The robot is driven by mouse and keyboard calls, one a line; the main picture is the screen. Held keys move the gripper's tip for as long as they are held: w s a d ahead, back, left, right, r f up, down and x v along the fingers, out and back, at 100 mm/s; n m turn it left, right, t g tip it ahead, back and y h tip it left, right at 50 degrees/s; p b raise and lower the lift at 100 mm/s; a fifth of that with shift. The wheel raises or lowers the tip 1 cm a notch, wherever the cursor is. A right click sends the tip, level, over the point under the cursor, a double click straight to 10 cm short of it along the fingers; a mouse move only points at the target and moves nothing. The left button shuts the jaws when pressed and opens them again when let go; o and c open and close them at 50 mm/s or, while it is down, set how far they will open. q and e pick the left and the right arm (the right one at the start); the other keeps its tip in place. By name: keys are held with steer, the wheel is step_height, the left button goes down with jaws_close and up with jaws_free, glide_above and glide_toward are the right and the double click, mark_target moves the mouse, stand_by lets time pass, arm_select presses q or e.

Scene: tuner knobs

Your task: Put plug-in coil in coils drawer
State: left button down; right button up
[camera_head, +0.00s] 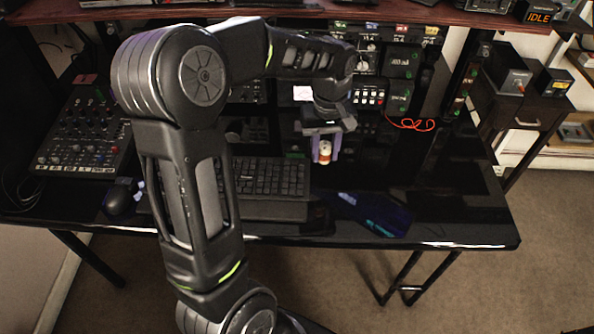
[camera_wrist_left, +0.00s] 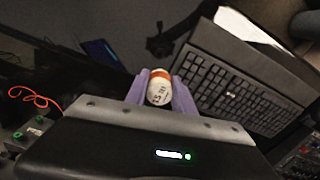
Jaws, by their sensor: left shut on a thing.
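My left gripper (camera_head: 326,148) is above the black desk, with its purple fingers shut around the plug-in coil (camera_head: 325,152). The coil is a small white cylinder with an orange-brown band. In the left wrist view the coil (camera_wrist_left: 159,87) sits between the two purple fingers (camera_wrist_left: 160,92), its marked white end facing the camera. It is held near the right end of the keyboard in the head view. I cannot pick out a coils drawer with certainty. My right gripper is not in view.
A keyboard (camera_head: 262,178) lies on the desk, with a mouse (camera_head: 121,199) and a mixer (camera_head: 84,137) at left. Rack gear (camera_head: 400,65) stands behind, with a loose orange cable (camera_head: 410,124). The desk's right part (camera_head: 455,205) is clear. A dark drawer cabinet (camera_head: 528,119) stands at right.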

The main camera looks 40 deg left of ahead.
mark_target(325, 146)
arm_select(q)
step_height(325, 146, down, 4)
steer(key=shift+f, duration=0.25)
steer(key=shift+f, duration=1.85)
steer(key=shift+f, duration=0.15)
steer(key=c, duration=1.1)
jaws_free()
steer(key=shift+o, duration=0.2)
step_height(325, 146, up, 12)
steer(key=shift+r, duration=0.2)
steer(key=shift+o, duration=0.2)
